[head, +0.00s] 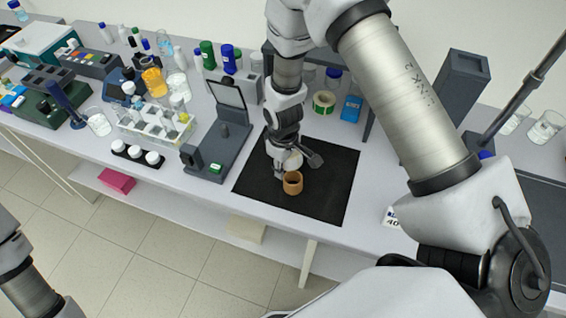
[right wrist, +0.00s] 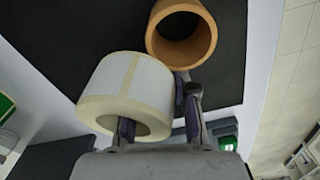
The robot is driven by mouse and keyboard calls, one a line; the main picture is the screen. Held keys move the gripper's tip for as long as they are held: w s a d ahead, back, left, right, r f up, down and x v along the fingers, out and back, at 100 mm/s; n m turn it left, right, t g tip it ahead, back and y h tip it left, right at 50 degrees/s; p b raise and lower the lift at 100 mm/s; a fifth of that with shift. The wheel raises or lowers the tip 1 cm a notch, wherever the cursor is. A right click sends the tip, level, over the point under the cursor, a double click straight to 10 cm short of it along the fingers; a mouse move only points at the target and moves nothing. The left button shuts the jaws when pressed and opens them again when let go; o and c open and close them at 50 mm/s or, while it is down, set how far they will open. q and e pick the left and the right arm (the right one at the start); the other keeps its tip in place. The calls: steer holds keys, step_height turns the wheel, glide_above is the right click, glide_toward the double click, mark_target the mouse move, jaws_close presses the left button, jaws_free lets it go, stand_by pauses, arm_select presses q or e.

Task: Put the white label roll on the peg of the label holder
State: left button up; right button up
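The white label roll (right wrist: 150,85) is pale with cream edges and fills the left-middle of the right wrist view; in the head view it shows small (head: 293,160) under my right gripper (head: 290,165). One finger sits in the roll's hole and the other outside its wall, so the right gripper (right wrist: 158,115) appears shut on that wall. A hollow brown ring (head: 292,184) is just beside the roll over the black mat; it also shows in the right wrist view (right wrist: 207,50). I cannot make out the label holder's peg. My left gripper is out of view.
The black mat (head: 335,190) is otherwise mostly clear. A grey device with a raised panel (head: 228,125) stands to its left. A green-cored roll (head: 324,102) and a blue bottle (head: 351,108) stand behind. A test-tube rack (head: 155,128) is farther left.

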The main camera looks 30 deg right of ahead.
steer(key=shift+o, duration=0.2)
steer(key=shift+w, duration=0.2)
steer(key=shift+r, duration=0.1)
steer(key=shift+r, duration=0.35)
step_height(320, 180, up, 11)
steer(key=shift+r+b, duration=0.2)
steer(key=shift+b, duration=0.85)
steer(key=shift+f, duration=0.1)
